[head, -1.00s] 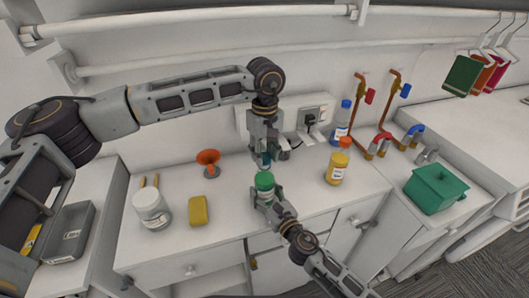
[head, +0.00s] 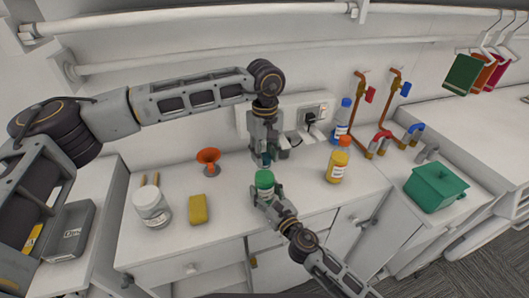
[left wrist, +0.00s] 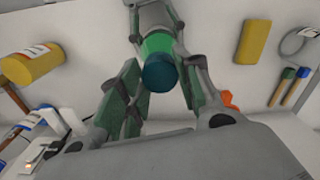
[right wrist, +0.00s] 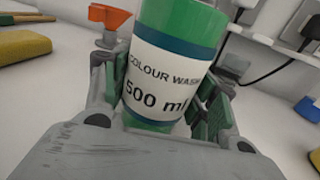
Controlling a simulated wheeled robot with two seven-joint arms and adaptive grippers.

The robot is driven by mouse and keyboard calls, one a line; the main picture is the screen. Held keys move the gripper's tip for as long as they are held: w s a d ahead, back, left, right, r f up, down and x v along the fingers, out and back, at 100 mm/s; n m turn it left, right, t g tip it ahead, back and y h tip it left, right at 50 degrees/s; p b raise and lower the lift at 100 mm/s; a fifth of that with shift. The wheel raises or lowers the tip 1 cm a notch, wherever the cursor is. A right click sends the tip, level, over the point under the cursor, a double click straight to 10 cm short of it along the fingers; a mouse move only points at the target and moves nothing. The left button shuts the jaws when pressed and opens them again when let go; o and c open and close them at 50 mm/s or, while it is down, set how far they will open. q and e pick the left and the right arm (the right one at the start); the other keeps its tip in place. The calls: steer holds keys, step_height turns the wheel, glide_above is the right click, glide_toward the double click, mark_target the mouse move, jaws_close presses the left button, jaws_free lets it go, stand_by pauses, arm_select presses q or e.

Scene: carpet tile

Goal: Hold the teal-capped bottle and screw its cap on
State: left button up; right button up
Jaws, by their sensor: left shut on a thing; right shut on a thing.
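The green bottle (head: 264,181) stands upright near the counter's front edge. Its white label with "500 ml" shows in the right wrist view (right wrist: 165,82). My right gripper (head: 266,194) is shut around the bottle's body from the front. The teal cap (left wrist: 159,76) is between the fingers of my left gripper (left wrist: 158,84), which is shut on it. In the head view my left gripper (head: 267,156) points down right above the bottle top. The fingers partly hide the cap there, and I cannot tell whether it touches the bottle's neck.
A white jar (head: 151,207), a yellow sponge (head: 198,209) and an orange funnel-like thing (head: 208,160) stand to the left. A yellow bottle (head: 337,166) and a blue-capped bottle (head: 342,122) stand to the right. A socket with a black plug (head: 310,119) is behind.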

arm_select(q)
steer(key=shift+f, duration=0.2)
arm_select(e)
jaws_close()
arm_select(q)
steer(key=m, duration=1.1)
steer(key=shift+m, duration=2.6)
steer(key=o, duration=0.7)
steer(key=shift+c, duration=0.2)
steer(key=shift+r, duration=0.1)
